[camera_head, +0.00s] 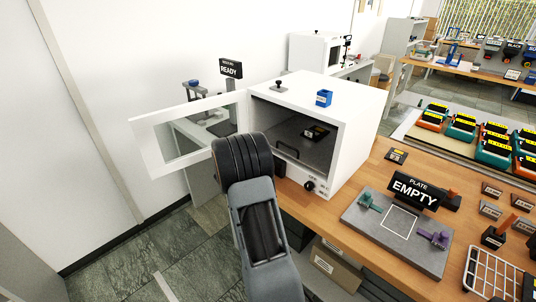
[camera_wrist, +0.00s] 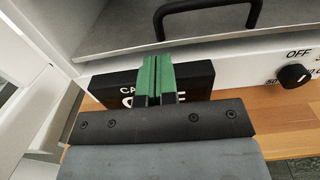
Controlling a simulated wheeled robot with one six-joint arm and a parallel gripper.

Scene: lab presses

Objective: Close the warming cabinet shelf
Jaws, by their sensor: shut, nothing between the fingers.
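The warming cabinet (camera_head: 358,115) is a white box on the wooden bench, with its windowed door (camera_head: 150,148) swung open to the left. Inside is a grey shelf (camera_head: 318,152) with a black handle (camera_head: 287,149) near the front opening. In the wrist view the shelf (camera_wrist: 120,30) and its handle (camera_wrist: 210,8) show at the top. My gripper (camera_wrist: 155,62) has green fingers shut together and empty, below and in front of the handle, apart from it. The fingers cover part of a black label (camera_wrist: 108,90) on the cabinet front. My arm hides the fingers in the head view.
A small dark item (camera_head: 316,132) lies inside the cabinet. A grey plate station (camera_head: 398,232) stands on the bench to the right.

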